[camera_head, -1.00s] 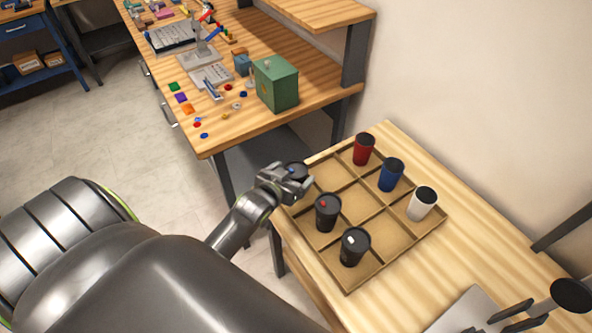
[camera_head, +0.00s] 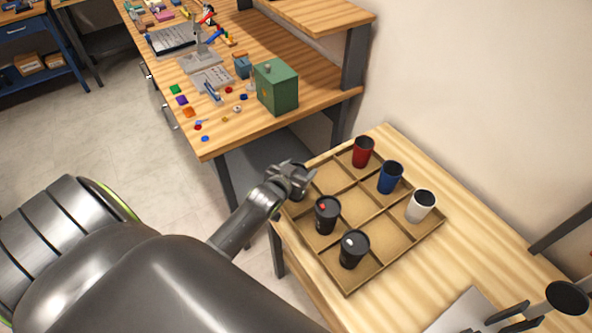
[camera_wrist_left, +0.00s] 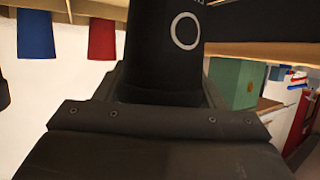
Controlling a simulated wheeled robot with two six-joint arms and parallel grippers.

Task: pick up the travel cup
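A black travel cup (camera_wrist_left: 165,45) with a white ring mark fills the middle of the left wrist view, between the fingers of my left gripper (camera_wrist_left: 160,95). In the head view my left gripper (camera_head: 297,180) is at the tray's far left corner and mostly hides this cup. The fingers lie close along both sides of the cup; I cannot tell whether they press on it. Two other black cups, one with a red lid mark (camera_head: 326,215) and one with a white lid mark (camera_head: 353,250), stand in the tray.
The divided wooden tray (camera_head: 330,178) also holds a red cup (camera_head: 363,152), a blue cup (camera_head: 390,177) and a white cup (camera_head: 421,205). A workbench (camera_head: 225,142) with a green box (camera_head: 275,88) stands beyond. A dark cylinder (camera_head: 567,299) sits at the lower right.

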